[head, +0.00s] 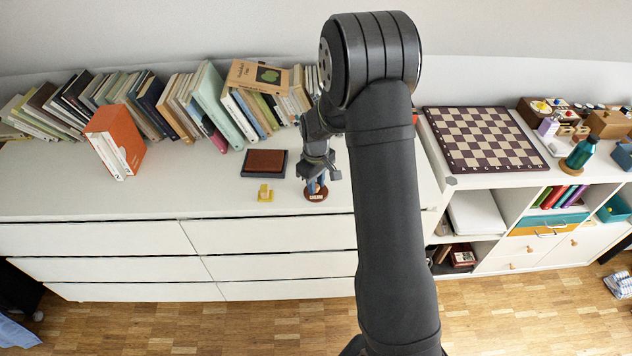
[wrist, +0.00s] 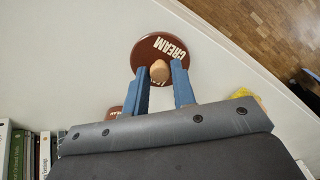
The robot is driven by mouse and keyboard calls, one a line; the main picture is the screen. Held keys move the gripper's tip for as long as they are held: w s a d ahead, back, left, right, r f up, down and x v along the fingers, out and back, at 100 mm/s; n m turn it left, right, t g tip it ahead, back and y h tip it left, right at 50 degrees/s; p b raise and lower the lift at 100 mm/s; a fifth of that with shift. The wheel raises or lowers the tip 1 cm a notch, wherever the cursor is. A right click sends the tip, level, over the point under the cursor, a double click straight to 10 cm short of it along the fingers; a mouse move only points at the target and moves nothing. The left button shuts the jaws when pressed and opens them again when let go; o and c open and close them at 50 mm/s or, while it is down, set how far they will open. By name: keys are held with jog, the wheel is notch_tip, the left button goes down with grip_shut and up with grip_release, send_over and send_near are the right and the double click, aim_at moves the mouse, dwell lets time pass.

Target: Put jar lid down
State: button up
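The jar lid is a round brown disc (wrist: 176,43) with white lettering that reads CREAM and a light wooden knob. In the wrist view it lies beyond my fingertips. In the head view the lid (head: 316,196) is at the front part of the white dresser top, under my gripper (head: 316,183). I cannot tell whether the lid touches the dresser top. Part of its near side is hidden by the fingers.
A chessboard (head: 487,139) lies on the right. The dresser top (head: 205,185) is clear at front left.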

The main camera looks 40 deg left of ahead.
jog(key=shift+o, duration=1.3)
notch_tip(320, 180, up, 12)
jog(key=shift+r, duration=0.2)
jog(key=shift+f, duration=0.1)
notch_tip(320, 180, down, 12)
jog(key=shift+r, duration=2)
jog(key=shift+f, duration=0.15)
